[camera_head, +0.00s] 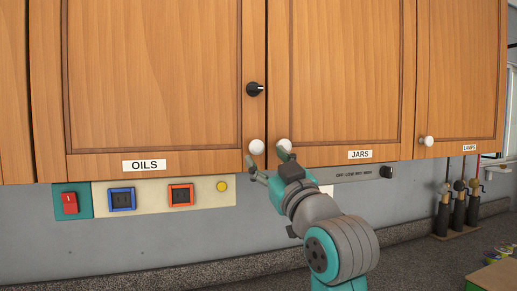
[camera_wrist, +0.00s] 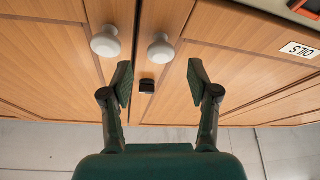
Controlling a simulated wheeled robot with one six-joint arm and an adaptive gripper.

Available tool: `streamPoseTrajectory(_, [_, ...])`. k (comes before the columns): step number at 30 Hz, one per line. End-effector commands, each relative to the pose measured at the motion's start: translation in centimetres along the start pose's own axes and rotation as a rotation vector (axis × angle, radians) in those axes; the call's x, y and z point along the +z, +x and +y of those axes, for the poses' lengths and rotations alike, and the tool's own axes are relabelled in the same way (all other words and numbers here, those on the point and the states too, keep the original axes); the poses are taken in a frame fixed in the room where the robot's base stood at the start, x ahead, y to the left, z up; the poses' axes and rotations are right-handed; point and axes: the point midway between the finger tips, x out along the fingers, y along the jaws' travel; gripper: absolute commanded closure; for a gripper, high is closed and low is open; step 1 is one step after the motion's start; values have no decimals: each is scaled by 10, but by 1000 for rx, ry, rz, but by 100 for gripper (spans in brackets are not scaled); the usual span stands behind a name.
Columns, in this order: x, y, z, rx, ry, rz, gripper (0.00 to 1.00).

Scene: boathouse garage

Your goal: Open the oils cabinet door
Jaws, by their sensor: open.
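The oils cabinet door (camera_head: 160,75) is a wooden panel marked OILS (camera_head: 144,165) and looks closed. Its white round knob (camera_head: 257,146) is at the lower right corner. A black turn latch (camera_head: 255,89) sits above the knob at the door's right edge, its pointer towards the right. My gripper (camera_head: 266,159) is open and empty just below the knobs. In the wrist view, which is upside down, the oils knob (camera_wrist: 160,48) is slightly beyond the gap between my fingertips (camera_wrist: 160,76), with the latch (camera_wrist: 147,86) also showing between the fingers. I see no contact.
The jars door (camera_head: 340,70) is closed at the right, with its white knob (camera_head: 284,145) close beside the oils knob. The lamps door (camera_head: 458,70) is further right. A switch panel (camera_head: 145,195) runs below the oils door.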

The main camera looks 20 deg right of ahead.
Motion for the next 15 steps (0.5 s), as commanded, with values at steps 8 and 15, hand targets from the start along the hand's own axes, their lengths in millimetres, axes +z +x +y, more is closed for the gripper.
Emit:
streamPoseTrajectory(8, [0, 42, 0, -1, 1, 0, 40])
streamPoseTrajectory(15, [0, 56, 0, 0, 1, 0, 40])
